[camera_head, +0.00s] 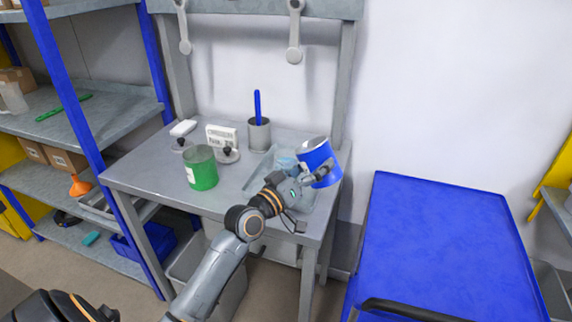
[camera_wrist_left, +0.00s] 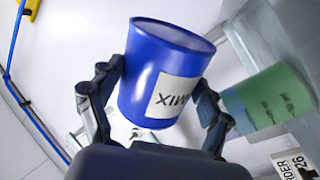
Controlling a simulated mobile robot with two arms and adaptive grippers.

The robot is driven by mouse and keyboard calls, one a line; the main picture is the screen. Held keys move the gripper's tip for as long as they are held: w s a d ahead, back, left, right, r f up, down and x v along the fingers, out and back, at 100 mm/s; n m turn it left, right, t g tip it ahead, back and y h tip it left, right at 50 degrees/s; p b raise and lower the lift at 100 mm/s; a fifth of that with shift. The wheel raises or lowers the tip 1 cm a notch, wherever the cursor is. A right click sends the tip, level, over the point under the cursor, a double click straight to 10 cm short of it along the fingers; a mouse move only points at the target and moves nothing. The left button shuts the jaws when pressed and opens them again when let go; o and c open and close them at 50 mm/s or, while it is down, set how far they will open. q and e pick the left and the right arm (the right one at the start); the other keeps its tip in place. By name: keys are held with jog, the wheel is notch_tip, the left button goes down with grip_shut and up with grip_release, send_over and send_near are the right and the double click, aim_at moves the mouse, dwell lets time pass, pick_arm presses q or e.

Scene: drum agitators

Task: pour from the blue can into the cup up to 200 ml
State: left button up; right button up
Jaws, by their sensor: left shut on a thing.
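The blue can (camera_head: 316,156) is held in my left gripper (camera_head: 308,178) above the right end of the grey workbench. It is tilted in the head view. In the left wrist view the blue can (camera_wrist_left: 150,55) sits between the two fingers of my left gripper (camera_wrist_left: 158,85), with a white label reading MIX. A clear, bluish vessel (camera_head: 286,163), perhaps the cup, stands on the bench just left of the can, partly hidden by my gripper. I cannot tell its fill level, nor whether anything flows from the can. My right gripper is not in view.
A green can (camera_head: 201,168) stands on the workbench (camera_head: 135,171), left of my arm. Behind are a grey pot (camera_head: 259,134) with a blue stick and a white sign (camera_head: 222,137). A blue-topped cart (camera_head: 435,240) stands right; shelves (camera_head: 90,118) stand left.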

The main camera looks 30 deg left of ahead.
pick_arm(q)
jog(key=shift+w+f+p, duration=0.1)
jog(key=shift+f+p, duration=0.1)
jog(key=shift+p, duration=0.3)
jog(key=shift+d+f+b, duration=0.1)
jog(key=shift+f+b, duration=0.25)
jog(key=shift+f, duration=0.15)
jog(key=shift+d+f+m+b, duration=0.15)
jog(key=shift+f+m+b, duration=0.15)
jog(key=shift+f+b, duration=0.05)
jog(key=d+r+m+p, duration=0.1)
jog(key=m+p, duration=0.1)
jog(key=d+r+m+p, duration=0.1)
jog(key=m+p, duration=0.1)
jog(key=p, duration=0.1)
jog(key=shift+r+g, duration=0.2)
jog(key=shift+g, duration=0.2)
jog(key=shift+d+m+p, duration=0.45)
jog(key=shift+m+p, duration=0.55)
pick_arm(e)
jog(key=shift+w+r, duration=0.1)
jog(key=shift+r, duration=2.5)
